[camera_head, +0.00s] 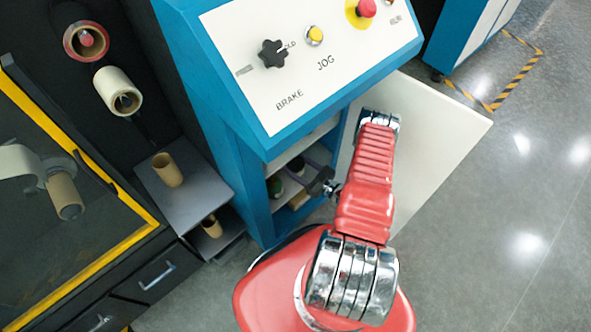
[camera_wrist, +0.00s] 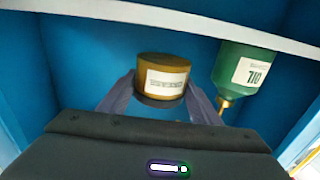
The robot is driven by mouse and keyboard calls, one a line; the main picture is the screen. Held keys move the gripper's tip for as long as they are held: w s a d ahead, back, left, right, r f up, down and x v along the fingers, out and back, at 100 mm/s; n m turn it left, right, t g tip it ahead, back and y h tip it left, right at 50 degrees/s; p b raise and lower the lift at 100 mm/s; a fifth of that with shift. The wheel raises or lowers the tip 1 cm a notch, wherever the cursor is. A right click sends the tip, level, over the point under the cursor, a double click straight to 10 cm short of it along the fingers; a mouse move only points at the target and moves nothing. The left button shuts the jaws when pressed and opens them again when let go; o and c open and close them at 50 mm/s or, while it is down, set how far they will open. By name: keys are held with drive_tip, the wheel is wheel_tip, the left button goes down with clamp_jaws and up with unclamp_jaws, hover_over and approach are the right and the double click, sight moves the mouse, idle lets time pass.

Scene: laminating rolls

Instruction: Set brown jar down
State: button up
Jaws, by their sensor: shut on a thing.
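The brown jar (camera_wrist: 163,68), with a white label, is between the two grey-purple fingers of my gripper (camera_wrist: 160,84) in the wrist view. My gripper is shut on it. The jar is inside a blue cabinet compartment (camera_wrist: 75,65). I cannot tell whether it touches a shelf. In the head view my arm reaches into the open blue cabinet below the control panel, and I cannot make out the jar clearly there.
A green oil bottle (camera_wrist: 245,75) is close on the right of the jar, its label upside down in the wrist view. A white shelf edge (camera_wrist: 190,22) crosses the top. In the head view, the open white cabinet door (camera_head: 440,125) is beside my arm.

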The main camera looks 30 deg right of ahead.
sight(296, 169)
wheel_tip(296, 169, down, 2)
drive_tip(key=shift+f, duration=0.25)
drive_tip(key=shift+w+f, duration=0.2)
drive_tip(key=shift+f, duration=0.25)
drive_tip(key=shift+f, duration=0.1)
drive_tip(key=o, duration=1.2)
drive_tip(key=shift+s, duration=0.15)
drive_tip(key=shift+v, duration=5.9)
